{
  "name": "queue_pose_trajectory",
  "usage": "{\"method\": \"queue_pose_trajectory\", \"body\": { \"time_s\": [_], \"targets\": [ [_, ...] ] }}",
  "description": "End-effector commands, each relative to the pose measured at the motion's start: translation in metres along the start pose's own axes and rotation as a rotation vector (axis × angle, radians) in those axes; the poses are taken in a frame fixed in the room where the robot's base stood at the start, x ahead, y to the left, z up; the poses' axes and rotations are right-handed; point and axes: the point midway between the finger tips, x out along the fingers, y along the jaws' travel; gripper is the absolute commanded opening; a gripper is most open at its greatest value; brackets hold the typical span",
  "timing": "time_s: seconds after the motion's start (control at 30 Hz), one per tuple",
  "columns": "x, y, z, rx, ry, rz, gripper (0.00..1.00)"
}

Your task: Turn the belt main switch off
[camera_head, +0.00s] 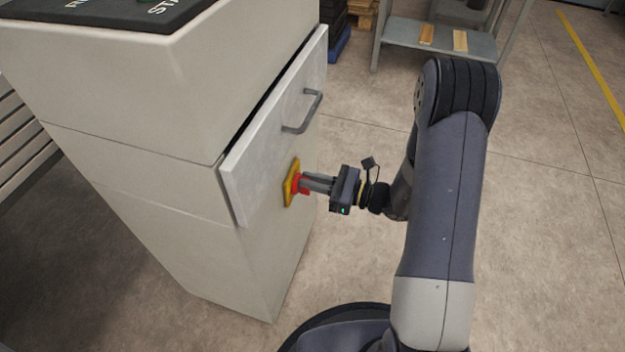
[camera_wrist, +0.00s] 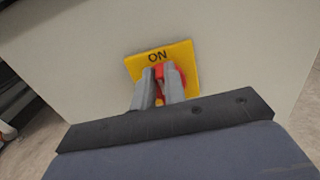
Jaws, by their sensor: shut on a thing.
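The belt main switch is a red knob (camera_head: 297,185) on a yellow plate (camera_head: 290,186), mounted on the side face of the pale cabinet (camera_head: 251,240). In the wrist view the yellow plate (camera_wrist: 183,57) reads "ON" along its upper edge, and the red knob (camera_wrist: 160,75) sits below the word. My gripper (camera_head: 306,184) reaches the switch from the right, with its fingers shut on the knob. In the wrist view the two grey fingers (camera_wrist: 158,78) lie on either side of the knob and hide much of it and the lower plate.
A white drawer or door front with a grey handle (camera_head: 303,111) juts from the cabinet just above the switch. A dark control panel (camera_head: 115,12) tops the cabinet. A metal table (camera_head: 440,38) stands at the back. The floor to the right is clear.

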Motion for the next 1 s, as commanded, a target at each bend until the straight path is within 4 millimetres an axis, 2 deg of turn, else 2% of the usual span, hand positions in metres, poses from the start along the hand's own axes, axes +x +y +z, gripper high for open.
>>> {"method": "queue_pose_trajectory", "body": {
  "time_s": [0.27, 0.47, 1.0],
  "targets": [
    [0.0, 0.001, -0.001, -0.014, 0.0, 0.0, 0.0],
    [0.0, 0.003, -0.003, -0.089, 0.0, 0.0, 0.0],
    [0.0, 0.014, -0.01, -0.559, 0.001, 0.0, 0.0]
  ]
}}
